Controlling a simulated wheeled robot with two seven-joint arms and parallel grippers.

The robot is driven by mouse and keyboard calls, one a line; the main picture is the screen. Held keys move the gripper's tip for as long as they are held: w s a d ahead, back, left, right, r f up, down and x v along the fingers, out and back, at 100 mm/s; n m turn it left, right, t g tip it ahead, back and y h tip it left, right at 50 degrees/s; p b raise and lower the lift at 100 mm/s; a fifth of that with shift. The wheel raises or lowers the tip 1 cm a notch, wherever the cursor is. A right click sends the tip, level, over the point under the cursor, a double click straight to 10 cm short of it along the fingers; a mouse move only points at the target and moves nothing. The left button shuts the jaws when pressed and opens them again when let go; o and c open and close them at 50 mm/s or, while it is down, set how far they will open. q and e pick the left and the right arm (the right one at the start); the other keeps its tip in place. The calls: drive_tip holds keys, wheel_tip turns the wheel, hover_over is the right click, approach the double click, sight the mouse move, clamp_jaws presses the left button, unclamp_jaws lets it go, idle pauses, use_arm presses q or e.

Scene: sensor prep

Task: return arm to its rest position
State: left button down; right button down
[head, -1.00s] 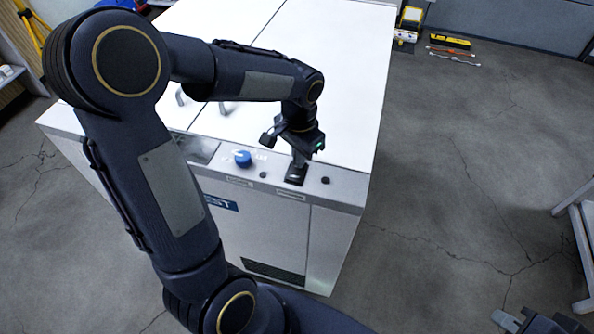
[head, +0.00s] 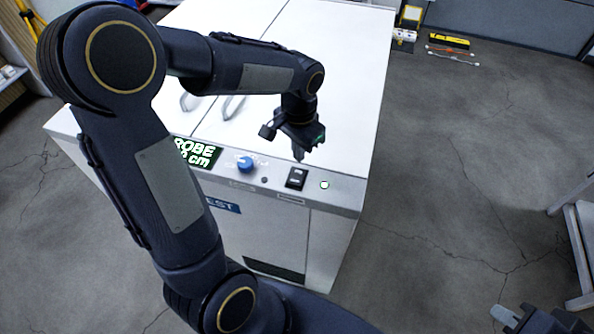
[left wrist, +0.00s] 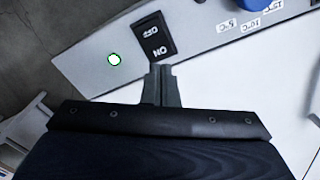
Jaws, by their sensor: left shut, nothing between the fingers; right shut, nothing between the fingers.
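My left gripper (head: 299,154) is shut and empty, just above the white cabinet's front control panel (head: 345,190). In the left wrist view its closed fingertips (left wrist: 161,72) point at the black rocker switch (left wrist: 152,38), marked OFF and ON, with no clear contact. The switch also shows in the head view (head: 296,178). Beside it a small round light (head: 325,185) glows; it shows green-rimmed in the left wrist view (left wrist: 114,59). My right gripper (head: 508,316) is partly in view at the lower right, shut.
A blue knob (head: 246,164) sits left of the switch on the panel. Two grey handles (head: 232,106) stand on the white cabinet top (head: 345,60). A grey metal frame (head: 577,235) stands at the right edge. The floor between is clear.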

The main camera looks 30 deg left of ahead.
use_arm(q)
wheel_tip(320, 180, up, 2)
drive_tip(key=shift+p, duration=0.55)
drive_tip(key=s+d+r+n+t+h, duration=0.2)
drive_tip(key=s+r, duration=0.1)
drive_tip(key=s, duration=0.5)
drive_tip(key=s+d+r+n+t+h, duration=0.1)
drive_tip(key=s+d+r+n+t, duration=0.1)
drive_tip(key=s, duration=0.7)
drive_tip(key=shift+r+n+t+h, duration=0.4)
drive_tip(key=shift+r+n+t, duration=0.15)
drive_tip(key=shift+t, duration=0.25)
drive_tip(key=shift+r, duration=0.1)
